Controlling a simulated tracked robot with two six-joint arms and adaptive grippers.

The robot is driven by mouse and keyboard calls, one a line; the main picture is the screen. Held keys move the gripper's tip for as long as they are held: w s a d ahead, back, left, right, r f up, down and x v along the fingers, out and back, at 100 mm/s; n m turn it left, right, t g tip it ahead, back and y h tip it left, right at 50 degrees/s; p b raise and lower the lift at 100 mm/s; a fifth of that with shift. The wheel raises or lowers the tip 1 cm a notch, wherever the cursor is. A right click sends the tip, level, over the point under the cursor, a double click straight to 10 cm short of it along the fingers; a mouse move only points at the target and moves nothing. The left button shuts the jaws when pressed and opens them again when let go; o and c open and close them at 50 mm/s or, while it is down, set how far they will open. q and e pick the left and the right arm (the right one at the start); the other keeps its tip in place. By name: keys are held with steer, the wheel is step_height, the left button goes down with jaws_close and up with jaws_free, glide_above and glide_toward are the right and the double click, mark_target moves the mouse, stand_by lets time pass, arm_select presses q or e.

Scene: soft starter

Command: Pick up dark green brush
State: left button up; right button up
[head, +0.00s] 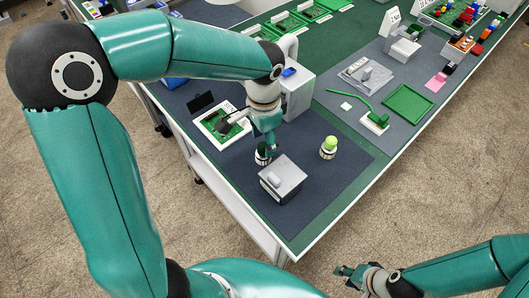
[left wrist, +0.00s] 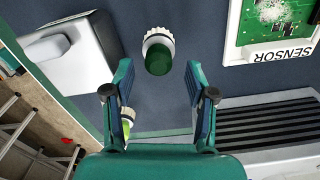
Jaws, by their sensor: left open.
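The dark green brush (left wrist: 158,58) stands on the dark blue mat, with a dark green knob above a pale bristle ring. In the head view the brush (head: 262,156) is partly hidden by my left gripper. My left gripper (head: 271,147) is open above the mat, close to the brush. In the left wrist view the fingers (left wrist: 158,75) point down with the brush ahead between their tips, near the top of the gap; no contact shows. My right gripper (head: 350,277) is off the table at the lower right, too small to tell its opening.
A light green brush (head: 328,148) stands to the right on the mat. A grey-topped box (head: 288,176) sits close in front of the gripper. A green circuit board in a white frame (head: 213,124) lies to the left. The mat's front right is clear.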

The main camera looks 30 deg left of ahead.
mark_target(263, 153)
arm_select(q)
steer(key=shift+s+f+p, duration=0.2)
steer(key=shift+f+p, duration=0.1)
steer(key=shift+f, duration=2.5)
steer(key=c, duration=0.9)
